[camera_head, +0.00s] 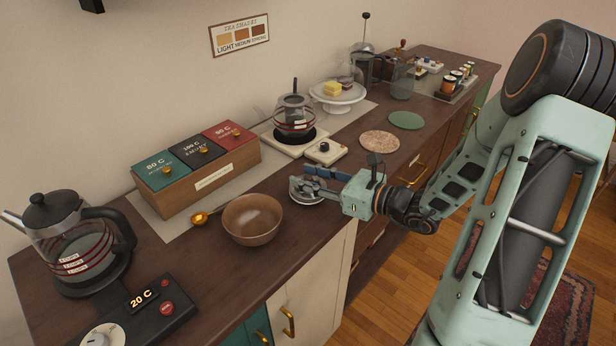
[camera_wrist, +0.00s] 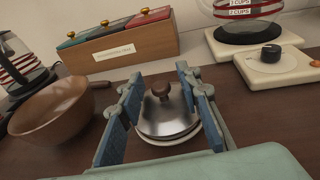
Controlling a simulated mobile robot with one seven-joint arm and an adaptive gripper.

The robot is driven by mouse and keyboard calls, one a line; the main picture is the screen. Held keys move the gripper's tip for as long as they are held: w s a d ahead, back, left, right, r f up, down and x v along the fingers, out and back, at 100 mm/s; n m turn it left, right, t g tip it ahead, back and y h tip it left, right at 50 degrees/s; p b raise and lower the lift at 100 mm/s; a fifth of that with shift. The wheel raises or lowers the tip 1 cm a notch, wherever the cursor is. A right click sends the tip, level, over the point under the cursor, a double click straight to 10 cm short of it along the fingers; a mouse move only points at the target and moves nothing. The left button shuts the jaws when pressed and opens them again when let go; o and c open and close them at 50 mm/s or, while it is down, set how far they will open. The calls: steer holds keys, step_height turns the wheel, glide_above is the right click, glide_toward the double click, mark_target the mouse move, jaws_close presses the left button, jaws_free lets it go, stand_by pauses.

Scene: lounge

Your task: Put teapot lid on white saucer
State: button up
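The teapot lid (camera_wrist: 166,117) is a shiny metal dome with a brown knob. In the wrist view it sits between my finger pads, on top of the white saucer (camera_wrist: 172,141), whose pale rim shows below it. In the head view the lid and saucer (camera_head: 306,197) are at the counter's front edge, partly hidden by my fingers. My gripper (camera_head: 308,182) is open. Its blue pads stand apart on either side of the lid in the wrist view (camera_wrist: 160,88), with the knob free between them. I cannot tell whether a pad touches the lid's edge.
A brown bowl (camera_head: 252,219) and a gold scoop (camera_head: 201,218) lie to the left. A pink coaster (camera_head: 379,144) and a green one (camera_head: 406,120) lie to the right.

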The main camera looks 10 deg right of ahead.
steer(key=shift+d+r, duration=0.1)
steer(key=shift+r, duration=0.15)
steer(key=p+v, duration=0.1)
steer(key=v, duration=1.1)
steer(key=shift+f, duration=0.15)
